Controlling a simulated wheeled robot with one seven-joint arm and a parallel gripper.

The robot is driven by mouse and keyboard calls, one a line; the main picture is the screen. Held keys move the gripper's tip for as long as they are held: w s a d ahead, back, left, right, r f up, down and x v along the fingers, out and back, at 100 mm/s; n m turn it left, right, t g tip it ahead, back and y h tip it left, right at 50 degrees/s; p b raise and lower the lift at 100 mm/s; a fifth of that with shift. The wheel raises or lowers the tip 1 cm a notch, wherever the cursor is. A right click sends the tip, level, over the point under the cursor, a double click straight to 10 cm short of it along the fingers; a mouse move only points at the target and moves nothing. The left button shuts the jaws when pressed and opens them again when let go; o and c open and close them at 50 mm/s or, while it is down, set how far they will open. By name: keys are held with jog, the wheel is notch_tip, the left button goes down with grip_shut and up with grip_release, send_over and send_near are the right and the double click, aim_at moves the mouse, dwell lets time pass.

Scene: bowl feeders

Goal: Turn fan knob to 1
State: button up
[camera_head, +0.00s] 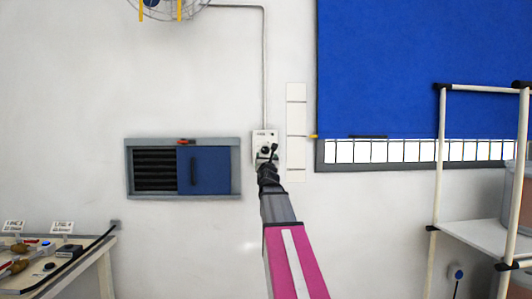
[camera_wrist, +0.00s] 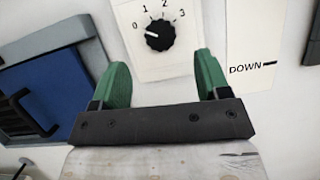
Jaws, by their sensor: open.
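The fan knob (camera_wrist: 160,37) is a round black dial on a white wall plate (camera_wrist: 130,45), with 0, 1, 2 and 3 printed around it. Its white mark points left, nearest the 0. My gripper (camera_wrist: 162,75) is open, with its two green fingers apart below and to either side of the knob. The knob sits between and beyond the fingertips, and I see no contact. In the head view my gripper (camera_head: 267,155) is in front of the white control box (camera_head: 265,134) on the wall and partly hides it.
A wall vent with a blue panel (camera_head: 205,170) is left of the box. A caged fan (camera_head: 172,8) hangs above. A column of white labels (camera_head: 296,130) and a blue board (camera_head: 420,70) are to the right. A rack (camera_head: 436,180) stands right, a workbench (camera_head: 75,270) lower left.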

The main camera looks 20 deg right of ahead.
aim_at(266, 150)
jog(key=x, duration=0.7)
jog(key=c, duration=0.9)
